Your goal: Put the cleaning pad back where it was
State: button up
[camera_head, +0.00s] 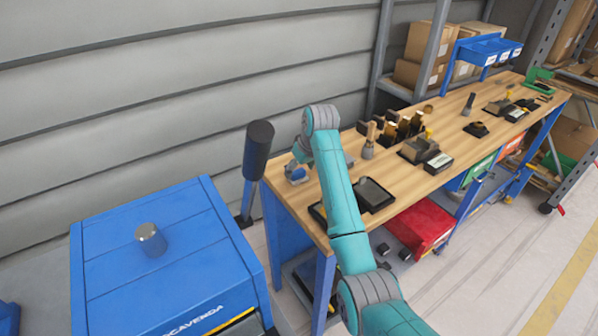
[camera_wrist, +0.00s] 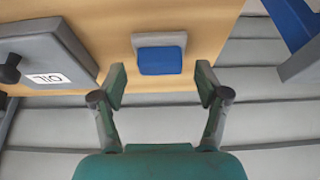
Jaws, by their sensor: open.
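The cleaning pad, a small block with a blue face and a grey edge, lies on the wooden workbench (camera_head: 440,138) near its left end. It shows in the wrist view (camera_wrist: 160,60) and, small, in the head view (camera_head: 297,174). My gripper (camera_wrist: 161,83) is open and empty in the wrist view. The pad lies ahead of the fingertips, roughly centred between them, and is not held. In the head view my arm's wrist is above the bench's left end, and the gripper itself is hard to make out. The gap in height between fingers and pad cannot be judged.
A grey box labelled OIL (camera_wrist: 48,62) stands left of the pad in the wrist view. A black tray (camera_head: 374,194) and several tools lie on the bench to the right. A dark-topped post (camera_head: 258,150) and a blue cabinet (camera_head: 165,250) stand left. The wall is behind.

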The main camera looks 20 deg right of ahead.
jog(key=v, duration=1)
jog(key=shift+s+r, duration=0.1)
